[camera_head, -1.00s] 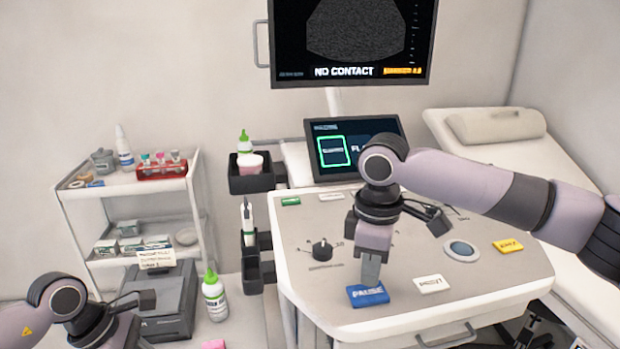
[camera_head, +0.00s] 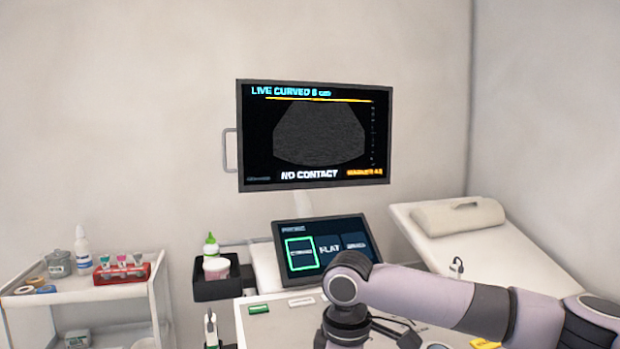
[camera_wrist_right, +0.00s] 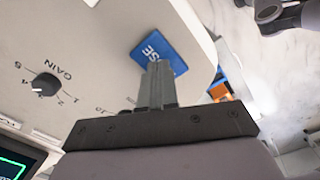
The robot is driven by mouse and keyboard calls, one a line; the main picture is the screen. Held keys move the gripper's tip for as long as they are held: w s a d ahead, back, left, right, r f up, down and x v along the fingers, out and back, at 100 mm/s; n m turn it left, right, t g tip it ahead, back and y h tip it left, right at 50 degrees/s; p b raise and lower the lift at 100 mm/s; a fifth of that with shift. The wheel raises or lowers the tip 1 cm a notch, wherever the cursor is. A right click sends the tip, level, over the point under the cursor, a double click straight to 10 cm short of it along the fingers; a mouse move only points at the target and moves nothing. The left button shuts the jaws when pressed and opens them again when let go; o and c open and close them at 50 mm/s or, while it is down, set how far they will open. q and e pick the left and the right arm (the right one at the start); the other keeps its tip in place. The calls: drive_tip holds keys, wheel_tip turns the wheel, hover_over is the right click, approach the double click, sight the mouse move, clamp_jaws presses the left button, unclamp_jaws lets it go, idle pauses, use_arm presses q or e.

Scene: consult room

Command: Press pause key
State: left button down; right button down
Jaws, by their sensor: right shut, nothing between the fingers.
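The blue pause key (camera_wrist_right: 168,48), with the letters "SE" showing, lies near the edge of the console top in the right wrist view. My right gripper (camera_wrist_right: 158,68) is shut and empty, its fingertips over the key and hiding part of it. I cannot tell whether they touch or press it. In the head view the key and the fingertips are below the frame. The monitor (camera_head: 318,135) reads "LIVE CURVED 8 cm" and "NO CONTACT".
A gain knob (camera_wrist_right: 44,84) stands on the console top (camera_wrist_right: 95,45). A touch screen (camera_head: 322,248) sits below the monitor. A trolley (camera_head: 110,296) with small supplies stands at left. An exam couch (camera_head: 490,255) is at right. Part of my left arm shows in the wrist view.

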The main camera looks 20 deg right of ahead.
drive_tip(key=shift+f, duration=0.8)
idle(3.2)
drive_tip(key=shift+r, duration=3.55)
drive_tip(key=s+r, duration=0.6)
drive_tip(key=s, duration=0.2)
